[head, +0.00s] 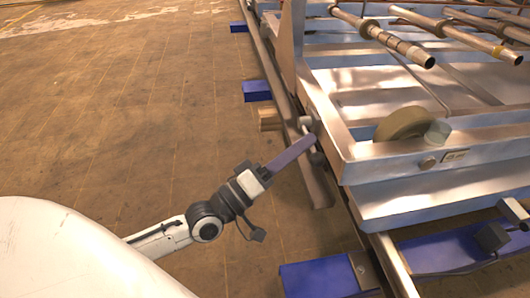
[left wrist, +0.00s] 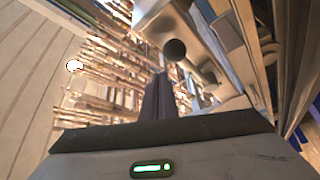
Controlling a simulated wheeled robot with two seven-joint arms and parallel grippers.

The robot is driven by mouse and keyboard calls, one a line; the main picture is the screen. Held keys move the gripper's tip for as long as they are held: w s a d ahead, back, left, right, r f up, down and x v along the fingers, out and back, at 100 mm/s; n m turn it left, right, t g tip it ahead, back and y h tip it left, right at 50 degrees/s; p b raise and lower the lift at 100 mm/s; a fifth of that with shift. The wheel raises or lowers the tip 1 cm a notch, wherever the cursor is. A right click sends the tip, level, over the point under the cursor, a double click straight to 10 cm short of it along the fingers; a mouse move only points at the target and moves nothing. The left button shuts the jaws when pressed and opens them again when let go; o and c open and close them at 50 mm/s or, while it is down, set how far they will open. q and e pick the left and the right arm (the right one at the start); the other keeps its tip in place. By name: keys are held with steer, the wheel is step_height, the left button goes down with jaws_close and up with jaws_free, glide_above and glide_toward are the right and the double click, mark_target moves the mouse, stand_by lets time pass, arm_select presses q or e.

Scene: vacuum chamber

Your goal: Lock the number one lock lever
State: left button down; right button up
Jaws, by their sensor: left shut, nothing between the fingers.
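A small metal lever with a rounded end (head: 304,122) sits on the left side of the metal frame. I take it for the lock lever, but no number is readable. My left gripper (head: 309,140) is shut and empty, with its long purple-grey fingers reaching up and right to the lever. Whether the tips touch it I cannot tell. In the left wrist view the shut fingers (left wrist: 158,98) point toward the frame, and a dark round knob end (left wrist: 175,50) shows just beyond them. My right gripper is out of view.
The large metal frame (head: 440,158) fills the right side, with pipes (head: 385,38) above it. Blue blocks (head: 257,90) stick out along its left edge, and another blue block (head: 318,278) is near the bottom. The brown floor (head: 110,110) at left is clear.

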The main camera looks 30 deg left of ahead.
arm_select(q)
steer(key=s+a+f, duration=0.3)
steer(key=s+a, duration=0.3)
steer(key=shift+s, duration=0.25)
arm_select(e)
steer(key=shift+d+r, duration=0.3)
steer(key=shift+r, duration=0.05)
